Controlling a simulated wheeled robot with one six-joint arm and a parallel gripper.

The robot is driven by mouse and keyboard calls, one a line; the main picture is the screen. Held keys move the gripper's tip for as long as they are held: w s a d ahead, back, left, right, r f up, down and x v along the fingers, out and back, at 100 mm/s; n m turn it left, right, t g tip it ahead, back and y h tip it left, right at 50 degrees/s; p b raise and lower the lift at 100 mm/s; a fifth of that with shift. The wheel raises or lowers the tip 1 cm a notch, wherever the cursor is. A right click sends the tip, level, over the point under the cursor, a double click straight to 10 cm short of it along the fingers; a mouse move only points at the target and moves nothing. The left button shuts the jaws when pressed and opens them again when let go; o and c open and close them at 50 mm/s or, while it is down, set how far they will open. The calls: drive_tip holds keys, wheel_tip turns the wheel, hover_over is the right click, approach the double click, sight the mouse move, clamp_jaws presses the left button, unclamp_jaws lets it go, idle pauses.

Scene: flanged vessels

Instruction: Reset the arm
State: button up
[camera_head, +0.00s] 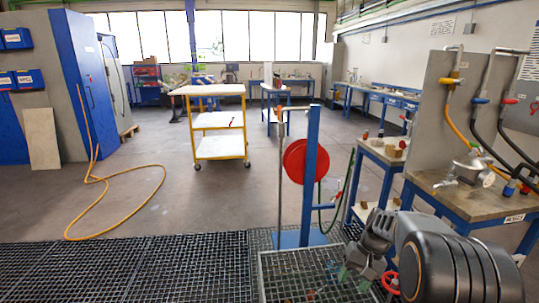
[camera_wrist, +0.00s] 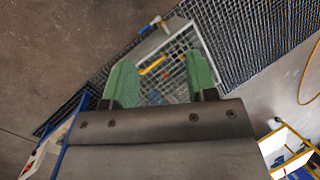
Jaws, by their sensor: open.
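My gripper (camera_wrist: 162,85) shows in the wrist view with its two green fingers apart and nothing between them. Beyond the fingers lies a grated floor area with a light frame (camera_wrist: 205,45). A small yellow item and a blue item show there, too small to name. In the head view my arm is folded at the lower right, and the gripper (camera_head: 352,278) hangs low over the grating, partly hidden by the arm.
A blue post with a red reel (camera_head: 306,161) stands in front of the arm. A workbench (camera_head: 470,192) with hoses and valves is at the right. A yellow-and-white cart (camera_head: 218,146) stands further back. A yellow hose (camera_head: 125,172) lies on open floor at the left.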

drive_tip(key=s+a+r+n+t+h+p, duration=0.1)
drive_tip(key=s+a+r+t+h+p, duration=0.1)
drive_tip(key=s+r+p, duration=0.4)
drive_tip(key=s+a+r+n+t+h+p, duration=0.2)
drive_tip(key=s+a+r+p, duration=0.3)
drive_tip(key=r, duration=1.2)
drive_tip(key=s+t+p, duration=0.1)
drive_tip(key=s+p, duration=0.1)
drive_tip(key=s, duration=0.1)
drive_tip(key=shift+s+t, duration=0.2)
drive_tip(key=shift+t, duration=0.2)
